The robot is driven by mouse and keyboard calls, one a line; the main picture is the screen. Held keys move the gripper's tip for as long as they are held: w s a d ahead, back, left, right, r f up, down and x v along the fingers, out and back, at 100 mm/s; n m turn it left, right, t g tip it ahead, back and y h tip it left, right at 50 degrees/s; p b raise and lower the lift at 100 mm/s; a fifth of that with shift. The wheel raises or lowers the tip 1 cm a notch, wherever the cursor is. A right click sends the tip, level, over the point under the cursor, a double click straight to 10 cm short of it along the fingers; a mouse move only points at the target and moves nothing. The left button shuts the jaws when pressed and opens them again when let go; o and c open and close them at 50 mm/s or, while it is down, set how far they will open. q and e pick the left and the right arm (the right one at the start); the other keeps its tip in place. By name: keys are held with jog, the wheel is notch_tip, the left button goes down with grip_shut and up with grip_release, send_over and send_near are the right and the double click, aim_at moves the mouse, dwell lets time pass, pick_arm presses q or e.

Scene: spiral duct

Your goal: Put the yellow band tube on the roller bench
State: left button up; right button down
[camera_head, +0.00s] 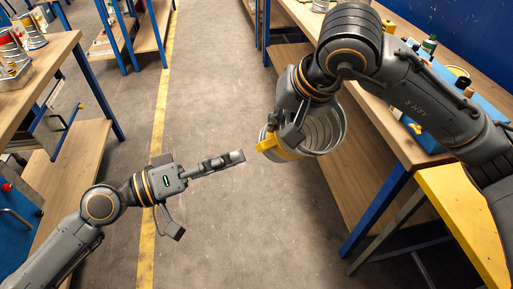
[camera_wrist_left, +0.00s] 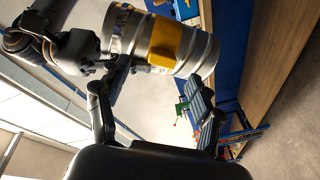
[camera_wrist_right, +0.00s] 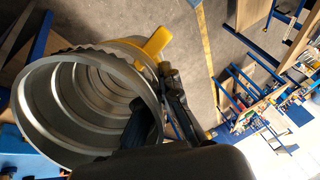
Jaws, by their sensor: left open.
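The yellow band tube (camera_head: 326,132) is a ridged silver duct with a yellow patch on its side, held in the air beside the right-hand bench. My right gripper (camera_head: 289,136) is shut on its wall; in the right wrist view one finger is inside the tube's open mouth (camera_wrist_right: 62,115) and one outside. My left gripper (camera_head: 238,157) is open and empty, just left of the tube and apart from it. In the left wrist view the tube (camera_wrist_left: 196,52) lies beyond the open fingers (camera_wrist_left: 170,92). I cannot tell which surface is the roller bench.
A wooden bench (camera_head: 385,140) with blue legs and several small items stands right, with a yellow-topped surface (camera_head: 462,205) nearer. Another wooden bench (camera_head: 50,65) with tins stands left. The grey floor (camera_head: 225,90) between, with a yellow line (camera_head: 158,110), is clear.

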aim_at(260, 149)
pick_arm(q)
jog(key=x, duration=0.7)
jog(key=shift+c, duration=0.2)
jog(key=shift+r, duration=0.1)
grip_shut()
pick_arm(e)
jog(key=c, duration=1.5)
grip_release()
jog(key=shift+o, duration=0.3)
